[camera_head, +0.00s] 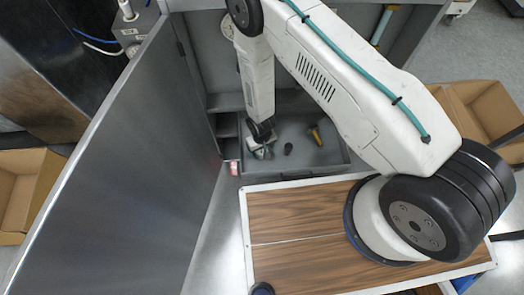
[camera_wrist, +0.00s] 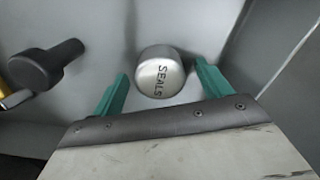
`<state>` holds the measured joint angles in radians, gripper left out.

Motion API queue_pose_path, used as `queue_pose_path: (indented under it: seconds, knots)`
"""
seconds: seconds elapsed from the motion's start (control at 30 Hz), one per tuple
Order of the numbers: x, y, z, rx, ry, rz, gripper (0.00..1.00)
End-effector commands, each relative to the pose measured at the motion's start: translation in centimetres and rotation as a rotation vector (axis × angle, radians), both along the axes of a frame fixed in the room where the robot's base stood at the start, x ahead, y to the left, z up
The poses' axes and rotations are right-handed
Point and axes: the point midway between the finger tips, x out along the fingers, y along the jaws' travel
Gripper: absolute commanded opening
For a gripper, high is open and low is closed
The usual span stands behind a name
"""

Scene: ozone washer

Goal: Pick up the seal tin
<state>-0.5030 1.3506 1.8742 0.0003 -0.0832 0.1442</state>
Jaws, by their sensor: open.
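The seal tin (camera_wrist: 158,84) is a small silvery round tin with "SEALS" on its top, on the grey drawer floor in the wrist view. My gripper (camera_wrist: 161,73) is open, with one green finger on each side of the tin. A gap shows between the tin and each finger, so I see no touch. In the head view my gripper (camera_head: 262,152) reaches down into the left part of the open drawer (camera_head: 335,152). The tin cannot be made out there, hidden by or lost against the gripper.
A dark knobbed piece (camera_wrist: 45,65) lies left of the tin in the wrist view. A small dark piece (camera_head: 288,148) and a brass-coloured piece (camera_head: 315,135) lie in the drawer. A red-and-white item (camera_head: 234,168) sits by its left edge. The open cabinet door (camera_head: 150,170) stands left.

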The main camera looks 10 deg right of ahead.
Motion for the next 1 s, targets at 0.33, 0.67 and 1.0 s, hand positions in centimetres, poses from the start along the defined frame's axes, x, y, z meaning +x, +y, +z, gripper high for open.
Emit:
queue_pose_path:
  seconds: [0.33, 0.67, 1.0]
  knots:
    - [0.0, 0.0, -0.6, 0.0, 0.0, 0.0, 0.66]
    - [0.0, 0.0, -0.6, 0.0, 0.0, 0.0, 0.28]
    - [0.1, 0.1, 1.5, 0.001, -0.002, 0.0, 0.28]
